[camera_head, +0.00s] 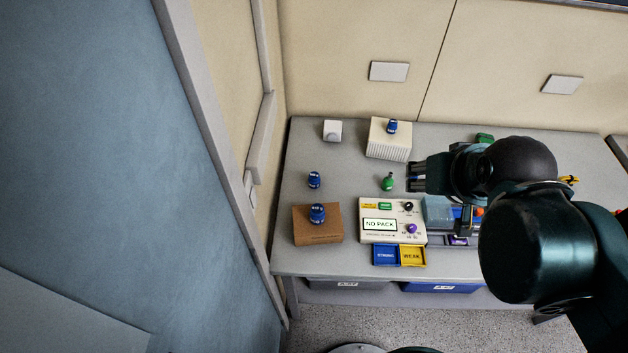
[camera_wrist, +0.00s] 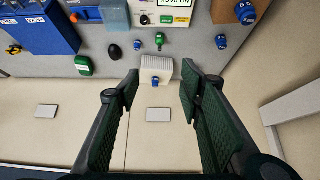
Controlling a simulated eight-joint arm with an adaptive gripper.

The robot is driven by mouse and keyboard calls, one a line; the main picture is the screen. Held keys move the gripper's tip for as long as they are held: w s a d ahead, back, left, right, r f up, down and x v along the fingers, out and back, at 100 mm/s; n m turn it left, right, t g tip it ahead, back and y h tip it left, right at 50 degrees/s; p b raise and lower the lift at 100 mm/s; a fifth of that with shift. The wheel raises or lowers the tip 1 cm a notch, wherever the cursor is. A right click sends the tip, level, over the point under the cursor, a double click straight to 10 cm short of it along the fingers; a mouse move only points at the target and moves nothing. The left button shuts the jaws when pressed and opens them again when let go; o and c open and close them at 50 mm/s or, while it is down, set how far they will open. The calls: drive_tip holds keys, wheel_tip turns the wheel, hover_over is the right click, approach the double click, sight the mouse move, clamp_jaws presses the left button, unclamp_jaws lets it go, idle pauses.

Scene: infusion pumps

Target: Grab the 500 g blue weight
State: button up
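In the wrist view my gripper (camera_wrist: 160,88) frames the white-box weight, which is farther off.
A NO PACK device (camera_head: 380,239) with blue and yellow trays stands at the table's front. A small white block (camera_head: 332,131) sits at the back left. The wall is close behind the table (camera_head: 350,165). Bare tabletop lies around the table weight.

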drive_tip(key=shift+o, duration=1)
drive_tip(key=n+g+b, duration=0.2)
drive_tip(key=n+g, duration=0.5)
drive_tip(key=n, duration=1)
hover_over(314, 175)
drive_tip(key=f, duration=2.4)
drive_tip(key=shift+d, duration=0.35)
drive_tip(key=shift+a+f, duration=0.4)
drive_tip(key=shift+f, duration=0.2)
drive_tip(key=shift+f, duration=0.1)
drive_tip(key=shift+f, duration=1.2)
